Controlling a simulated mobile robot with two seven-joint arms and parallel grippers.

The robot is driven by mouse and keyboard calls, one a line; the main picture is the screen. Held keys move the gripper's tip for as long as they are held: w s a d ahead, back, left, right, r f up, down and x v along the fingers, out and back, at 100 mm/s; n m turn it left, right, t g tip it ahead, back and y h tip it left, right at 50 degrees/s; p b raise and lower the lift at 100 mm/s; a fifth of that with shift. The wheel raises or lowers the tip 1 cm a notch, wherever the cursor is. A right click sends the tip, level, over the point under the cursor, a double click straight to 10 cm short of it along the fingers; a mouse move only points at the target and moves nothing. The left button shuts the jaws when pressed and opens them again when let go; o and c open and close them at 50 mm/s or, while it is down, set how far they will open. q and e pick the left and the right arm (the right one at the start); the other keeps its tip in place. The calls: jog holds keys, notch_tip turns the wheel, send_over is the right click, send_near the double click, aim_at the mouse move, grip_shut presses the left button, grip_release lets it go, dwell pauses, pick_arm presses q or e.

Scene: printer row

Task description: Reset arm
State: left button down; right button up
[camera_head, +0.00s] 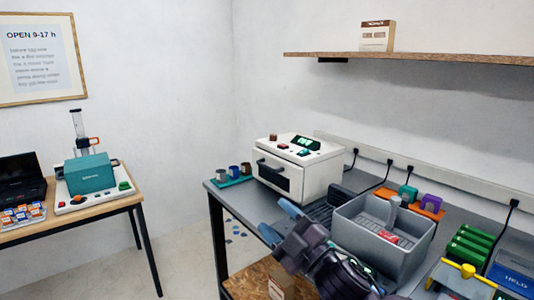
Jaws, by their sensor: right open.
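My right gripper (280,221) reaches in from the bottom, with its dark wrist behind it. Its two blue-grey fingers are spread apart and point up and left, with nothing between them. In the picture it overlaps the front edge of the grey bench (228,192), below the white box-shaped machine (300,172) and left of a grey bin (360,238). I cannot tell its exact height over the bench edge. My left gripper is not in view.
The grey bin holds a red item and a grey upright piece. Small cups (234,172) stand at the bench's left end. A wooden table (100,208) with a teal machine (90,175) stands left, across open floor.

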jog(key=s+d+f+m+h, duration=0.4)
jog(key=d+f+m+h, duration=0.3)
jog(key=f, duration=0.4)
jog(key=s+d+f+m+h, duration=0.4)
jog(key=d+f+m, duration=0.3)
jog(key=d+f, duration=0.25)
jog(key=s+d+f+m+g+h, duration=0.2)
jog(key=s+d+f, duration=0.2)
jog(key=s+f, duration=0.4)
jog(key=s+d+f+m+g+h, duration=0.2)
jog(key=s+f, duration=0.6)
jog(key=s, duration=0.4)
jog(key=d+g, duration=0.1)
jog(key=d, duration=0.1)
jog(key=shift+s+d, duration=0.3)
jog(key=shift+s, duration=0.05)
